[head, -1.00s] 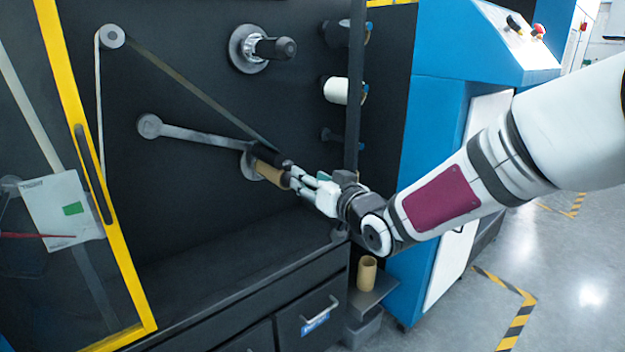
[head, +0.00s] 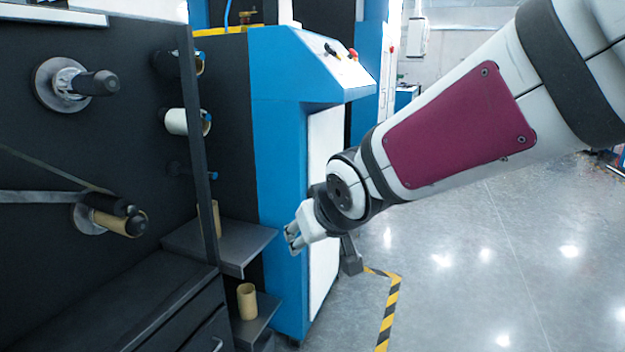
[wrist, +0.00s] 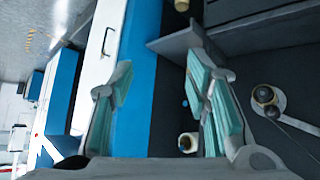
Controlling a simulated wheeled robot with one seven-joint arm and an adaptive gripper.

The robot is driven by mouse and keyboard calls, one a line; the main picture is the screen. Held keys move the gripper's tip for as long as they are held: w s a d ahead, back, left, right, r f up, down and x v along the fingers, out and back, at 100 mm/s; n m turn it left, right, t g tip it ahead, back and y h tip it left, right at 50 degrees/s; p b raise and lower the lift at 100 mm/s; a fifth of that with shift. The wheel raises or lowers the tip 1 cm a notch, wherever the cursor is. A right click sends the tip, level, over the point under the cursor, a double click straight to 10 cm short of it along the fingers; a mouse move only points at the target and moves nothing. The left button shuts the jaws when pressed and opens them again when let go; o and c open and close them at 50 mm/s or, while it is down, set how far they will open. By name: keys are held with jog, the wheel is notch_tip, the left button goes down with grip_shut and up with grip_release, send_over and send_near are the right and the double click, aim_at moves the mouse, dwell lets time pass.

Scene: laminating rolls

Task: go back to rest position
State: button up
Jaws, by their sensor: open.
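My gripper (head: 293,240) is raised in front of the blue cabinet in the head view, to the right of the machine's spindles. In the wrist view my gripper (wrist: 160,85) has its two teal-padded fingers spread apart with nothing between them. A brown cardboard core (head: 108,221) sits on the lower spindle (head: 135,224) of the dark panel, clear of my gripper.
The blue cabinet (head: 277,130) with a white door stands close behind my gripper. Dark shelves (head: 235,248) hold cardboard tubes, one being a short tube (head: 247,300). A white roll (head: 180,122) hangs on a peg. Open floor (head: 470,270) lies at right.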

jog(key=s+d+m+g+h, duration=0.4)
jog(key=s+d, duration=1.2)
jog(key=s, duration=0.1)
jog(key=s+d+f+m+g, duration=0.1)
jog(key=s+d+g, duration=0.1)
jog(key=s, duration=0.7)
jog(key=s+d+f+m+g, duration=0.1)
jog(key=s+f+g, duration=0.1)
jog(key=s, duration=0.8)
notch_tip(320, 180, up, 30)
jog(key=t+p, duration=0.3)
jog(key=p, duration=2.6)
jog(key=shift+w+d+r+t+y, duration=0.25)
jog(key=shift+w+d+t+y, duration=0.05)
jog(key=shift+w+d+y, duration=0.1)
